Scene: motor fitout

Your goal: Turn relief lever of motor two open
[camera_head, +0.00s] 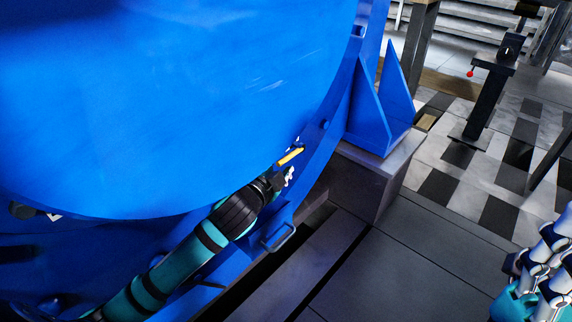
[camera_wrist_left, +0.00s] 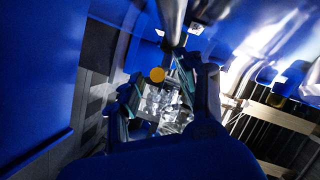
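The large blue motor housing (camera_head: 180,100) fills the left of the head view. A small yellow lever (camera_head: 290,157) sticks out near its lower right rim. In the wrist view a round yellow end (camera_wrist_left: 157,75), apparently of this lever, shows just beyond the fingers. My left gripper (camera_head: 282,178) is right below the lever in the head view. In the wrist view its fingers (camera_wrist_left: 158,105) stand apart, with the yellow end near the gap between them. I cannot tell whether they touch it. My right arm shows at the lower right edge; its fingertips are not visible.
A blue bracket (camera_head: 380,115) sits on a grey block (camera_head: 362,185) right of the lever. A dark stand (camera_head: 487,100) with a red knob is at the upper right. Grey floor plates (camera_head: 390,275) are clear.

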